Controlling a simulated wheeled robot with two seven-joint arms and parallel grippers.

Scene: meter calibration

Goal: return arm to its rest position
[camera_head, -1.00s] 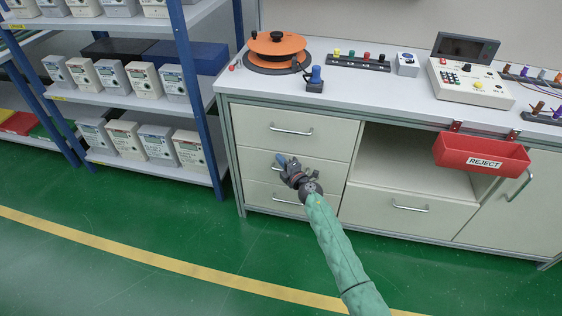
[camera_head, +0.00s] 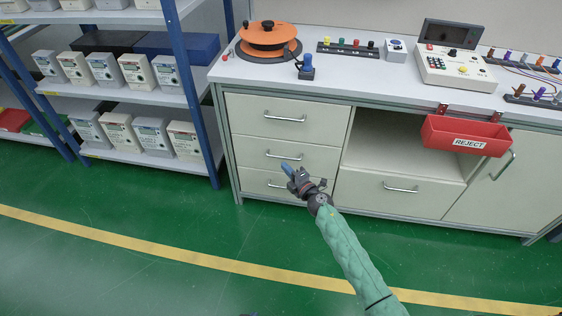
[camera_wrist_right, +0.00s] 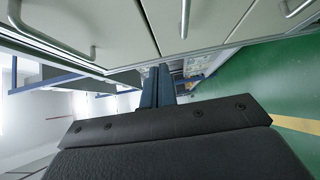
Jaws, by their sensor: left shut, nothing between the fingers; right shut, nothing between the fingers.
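My right arm in its green sleeve comes in from the lower right of the head view. Its gripper (camera_head: 287,169) is shut and empty, in front of the bench's drawers (camera_head: 284,148). In the right wrist view the blue fingers (camera_wrist_right: 157,88) are together with nothing between them, below the drawer fronts. I cannot tell the exact gap to the drawers.
The bench (camera_head: 390,93) carries an orange turntable (camera_head: 268,37), a blue-topped plug (camera_head: 306,66) and a tester (camera_head: 456,68). A red reject bin (camera_head: 466,135) hangs off its front. Shelves of meters (camera_head: 122,70) stand left. The green floor (camera_head: 110,225) is clear.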

